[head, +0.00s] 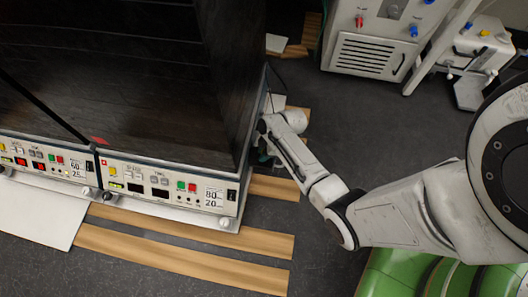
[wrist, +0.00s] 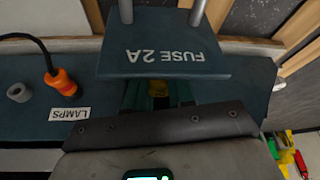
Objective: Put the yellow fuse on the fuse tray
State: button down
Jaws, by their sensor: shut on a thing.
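My gripper (wrist: 158,100) points under a dark blue-grey plate marked "FUSE 2A" (wrist: 165,62) in the wrist view. Its green fingers show in the gap between this plate and the wrist housing. A small yellow patch, which looks like the yellow fuse (wrist: 158,86), sits between the fingers, and they are shut on it. Most of it is hidden by the plate. In the head view my arm reaches to the right side of the shaker cabinet, and the fingers are mostly hidden. I cannot make out a separate fuse tray for certain.
Green, yellow and red parts (wrist: 298,162) lie at lower right. The shaker cabinet (head: 160,185) is close beside my arm. Dark floor (head: 370,125) is open to its right.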

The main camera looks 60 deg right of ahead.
jog(key=shift+r+p, duration=1.15)
jog(key=shift+r+p, duration=1.35)
jog(key=shift+r, duration=0.1)
